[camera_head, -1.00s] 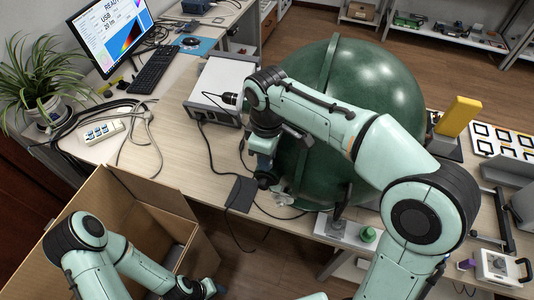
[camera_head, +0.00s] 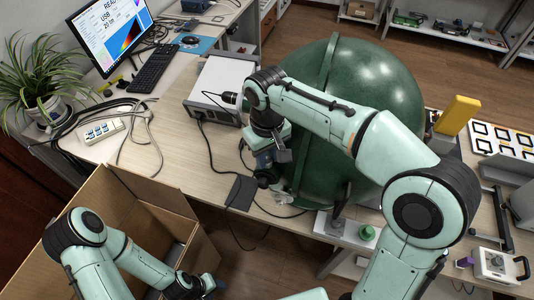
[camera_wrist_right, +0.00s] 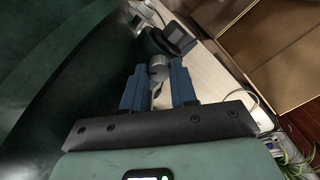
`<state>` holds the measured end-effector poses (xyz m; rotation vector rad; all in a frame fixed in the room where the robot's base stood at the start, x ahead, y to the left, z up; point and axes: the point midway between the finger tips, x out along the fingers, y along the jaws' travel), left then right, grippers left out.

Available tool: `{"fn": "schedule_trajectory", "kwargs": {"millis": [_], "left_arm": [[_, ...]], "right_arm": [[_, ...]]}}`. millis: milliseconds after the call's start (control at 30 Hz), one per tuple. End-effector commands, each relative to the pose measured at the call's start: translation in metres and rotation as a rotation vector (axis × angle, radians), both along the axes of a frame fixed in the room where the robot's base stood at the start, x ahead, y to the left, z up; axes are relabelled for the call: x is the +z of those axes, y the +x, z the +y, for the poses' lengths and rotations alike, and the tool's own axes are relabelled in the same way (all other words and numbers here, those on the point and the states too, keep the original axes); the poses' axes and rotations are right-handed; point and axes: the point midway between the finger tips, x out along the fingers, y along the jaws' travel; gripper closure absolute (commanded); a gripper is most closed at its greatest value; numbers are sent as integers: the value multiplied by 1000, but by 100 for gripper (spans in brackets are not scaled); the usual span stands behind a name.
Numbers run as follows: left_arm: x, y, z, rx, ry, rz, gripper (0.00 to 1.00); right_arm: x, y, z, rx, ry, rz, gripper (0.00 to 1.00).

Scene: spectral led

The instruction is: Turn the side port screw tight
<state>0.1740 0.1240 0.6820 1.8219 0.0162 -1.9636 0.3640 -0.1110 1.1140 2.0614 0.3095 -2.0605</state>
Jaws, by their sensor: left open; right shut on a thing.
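The side port screw (camera_wrist_right: 158,68) shows in the right wrist view as a small grey metal knob beside the dark green sphere (camera_head: 375,75). My right gripper (camera_wrist_right: 158,80) has its blue fingers on either side of the knob and is shut on it. In the head view my right gripper (camera_head: 265,170) is low at the left side of the sphere, and the screw is hidden there behind the gripper. My left gripper (camera_head: 208,285) is open at the bottom, beside the cardboard box and away from the sphere.
An open cardboard box (camera_head: 120,200) stands at the lower left. A grey instrument box (camera_head: 218,88) is on the table left of the sphere. Cables and a dark pad (camera_head: 243,192) lie near the right gripper. A green knob (camera_head: 367,233) stands at the front edge.

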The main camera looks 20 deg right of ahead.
Motion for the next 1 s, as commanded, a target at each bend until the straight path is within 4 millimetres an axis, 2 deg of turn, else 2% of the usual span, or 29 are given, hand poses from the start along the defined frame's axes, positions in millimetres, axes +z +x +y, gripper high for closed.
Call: {"fn": "schedule_trajectory", "kwargs": {"millis": [467,500,567,867,1000], "left_arm": [[0,0,0,0,0,0,52],[0,0,0,0,0,0,52],[0,0,0,0,0,0,52],[0,0,0,0,0,0,52],[-1,-1,0,0,0,1,52]], "right_arm": [[-1,0,0,-14,-1,3,100],[-1,0,0,-14,0,3,63],[-1,0,0,-14,0,3,47],[0,0,0,-6,0,1,47],[0,0,0,59,0,0,47]]}}
